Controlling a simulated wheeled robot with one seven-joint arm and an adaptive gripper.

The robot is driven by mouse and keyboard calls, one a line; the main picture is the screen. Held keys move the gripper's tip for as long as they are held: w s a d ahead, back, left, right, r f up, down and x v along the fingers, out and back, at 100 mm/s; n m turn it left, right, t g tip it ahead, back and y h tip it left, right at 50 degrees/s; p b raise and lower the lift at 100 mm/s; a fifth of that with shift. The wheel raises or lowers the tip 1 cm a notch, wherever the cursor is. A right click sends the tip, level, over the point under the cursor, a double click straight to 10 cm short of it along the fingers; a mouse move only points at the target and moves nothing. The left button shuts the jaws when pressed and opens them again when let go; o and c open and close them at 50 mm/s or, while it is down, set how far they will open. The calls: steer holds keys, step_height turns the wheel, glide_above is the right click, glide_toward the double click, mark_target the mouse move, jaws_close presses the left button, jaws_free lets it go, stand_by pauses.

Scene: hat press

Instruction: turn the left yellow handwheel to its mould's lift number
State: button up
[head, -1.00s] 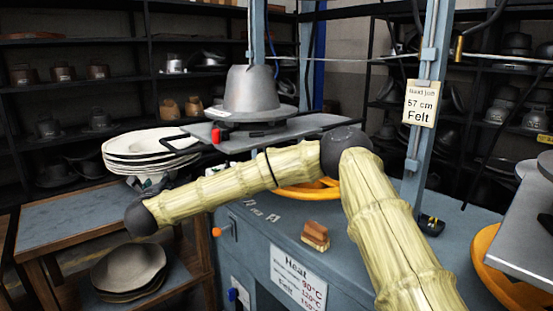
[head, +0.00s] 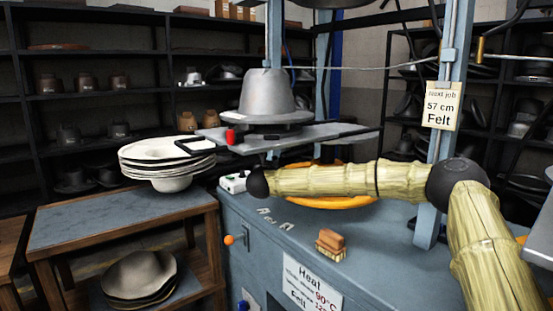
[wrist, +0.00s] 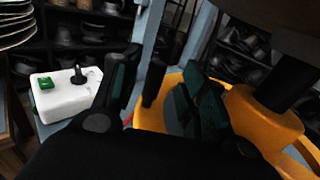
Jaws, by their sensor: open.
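The left yellow handwheel (head: 330,203) lies flat under the mould platform in the head view, partly hidden by my arm. In the wrist view its yellow rim (wrist: 150,117) and hub (wrist: 262,115) show close up, with a dark shaft above the hub. My gripper (wrist: 162,85) is open in the wrist view, its dark fingers apart and over the wheel's left side. A dark upright peg (wrist: 153,82) shows between the fingers; I cannot tell whether they touch it. The grey hat mould (head: 266,96) stands on the platform above. My gripper is hidden in the head view.
A white box (wrist: 70,95) with a green switch and black knob stands left of the wheel. A tag reading 57 cm Felt (head: 441,105) hangs on the post.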

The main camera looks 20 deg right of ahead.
mark_target(274, 157)
steer(key=shift+x, duration=2.55)
jaws_close()
